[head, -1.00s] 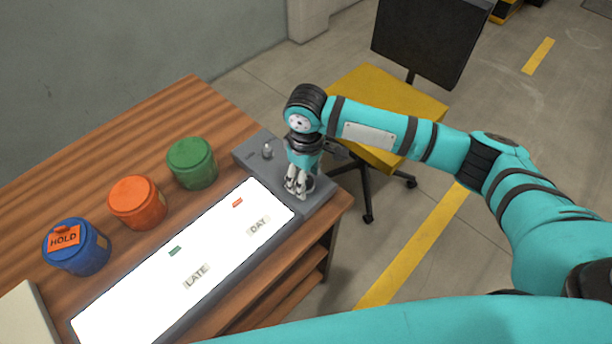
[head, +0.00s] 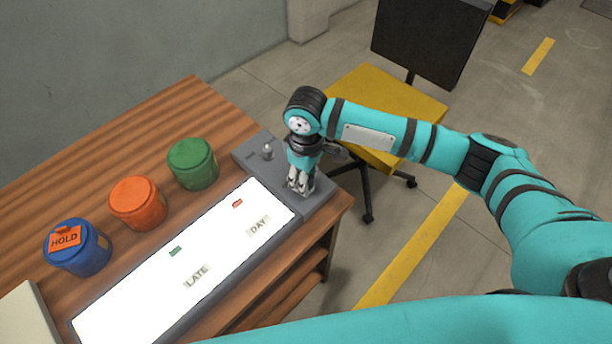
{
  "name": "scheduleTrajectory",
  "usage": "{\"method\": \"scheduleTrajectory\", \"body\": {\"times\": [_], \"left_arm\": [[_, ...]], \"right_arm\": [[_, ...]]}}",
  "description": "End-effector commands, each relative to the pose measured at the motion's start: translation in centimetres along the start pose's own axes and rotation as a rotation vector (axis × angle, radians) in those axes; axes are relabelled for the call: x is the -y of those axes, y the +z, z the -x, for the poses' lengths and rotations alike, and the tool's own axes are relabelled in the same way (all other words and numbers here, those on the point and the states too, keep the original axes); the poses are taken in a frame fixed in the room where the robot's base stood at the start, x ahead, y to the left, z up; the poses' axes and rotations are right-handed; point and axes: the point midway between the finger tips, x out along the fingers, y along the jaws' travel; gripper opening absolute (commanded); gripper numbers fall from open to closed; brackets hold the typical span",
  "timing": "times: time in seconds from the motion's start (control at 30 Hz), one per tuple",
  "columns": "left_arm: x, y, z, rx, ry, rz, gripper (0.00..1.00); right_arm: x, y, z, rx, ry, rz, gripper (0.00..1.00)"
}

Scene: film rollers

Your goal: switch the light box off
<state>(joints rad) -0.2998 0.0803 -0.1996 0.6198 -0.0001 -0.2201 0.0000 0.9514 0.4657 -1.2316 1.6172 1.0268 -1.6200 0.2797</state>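The light box (head: 150,297) lies on the wooden table, and its long panel glows white. Its grey control end (head: 262,165) is at the far right and carries a small silver toggle or knob (head: 267,151). My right gripper (head: 301,190) points down at the right part of this grey end, with its fingertips at or just above the surface. The fingers are close together, and whether they grip anything is unclear. They hide the spot below, where a dark round control showed earlier. My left gripper is out of view.
Blue (head: 77,247), orange (head: 137,202) and green (head: 192,163) canisters stand behind the light box; the blue one has a HOLD tag. LATE (head: 196,277) and DAY (head: 258,226) labels lie on the panel. A yellow chair (head: 385,100) stands beyond the table.

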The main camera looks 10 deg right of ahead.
Motion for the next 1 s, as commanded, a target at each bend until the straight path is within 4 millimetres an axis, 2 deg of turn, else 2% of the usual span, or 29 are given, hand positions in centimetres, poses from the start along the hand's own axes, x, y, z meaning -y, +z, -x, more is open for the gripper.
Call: {"method": "scheduleTrajectory", "body": {"times": [0.27,0.6,1.0], "left_arm": [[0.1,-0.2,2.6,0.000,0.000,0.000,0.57],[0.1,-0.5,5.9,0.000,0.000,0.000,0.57],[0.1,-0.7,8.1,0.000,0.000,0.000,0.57]], "right_arm": [[0.1,0.0,0.6,0.001,-0.001,0.149,0.02],[0.0,0.0,0.5,0.001,0.000,0.460,0.02],[0.0,0.0,0.3,0.000,0.001,0.809,0.02]]}}
